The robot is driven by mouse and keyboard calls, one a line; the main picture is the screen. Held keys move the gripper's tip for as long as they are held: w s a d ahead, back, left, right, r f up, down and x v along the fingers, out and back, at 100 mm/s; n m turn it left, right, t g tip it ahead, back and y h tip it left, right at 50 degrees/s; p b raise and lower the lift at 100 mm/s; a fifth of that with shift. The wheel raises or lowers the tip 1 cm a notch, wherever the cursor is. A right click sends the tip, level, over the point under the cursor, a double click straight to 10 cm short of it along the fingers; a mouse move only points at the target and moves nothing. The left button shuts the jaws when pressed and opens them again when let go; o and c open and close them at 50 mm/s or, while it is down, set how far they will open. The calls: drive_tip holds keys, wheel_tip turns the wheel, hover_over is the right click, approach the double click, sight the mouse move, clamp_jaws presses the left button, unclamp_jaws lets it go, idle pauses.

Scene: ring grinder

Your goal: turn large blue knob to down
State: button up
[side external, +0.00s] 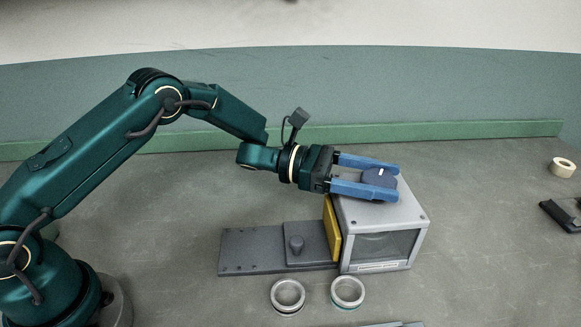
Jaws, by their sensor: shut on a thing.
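The large blue knob (379,177) sits on top of the grey box of the ring grinder (412,213). A small white mark shows on the knob near its upper edge. My gripper (388,182) reaches in from the left, roughly level, with its blue fingers on either side of the knob. The fingers are shut on the knob, one at its far side and one at its near side. The near finger hides part of the knob's lower edge.
A yellow plate (332,229) stands at the box's left side, beside a dark base plate (262,252) with a small peg (296,244). Two metal rings (288,295) (348,291) lie in front. A tape roll (563,167) and a black object (562,214) lie far right.

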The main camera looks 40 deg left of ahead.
drive_tip(key=shift+r, duration=0.1)
drive_tip(key=o, duration=1.4)
drive_tip(key=shift+c, duration=0.2)
drive_tip(key=shift+v, duration=2.6)
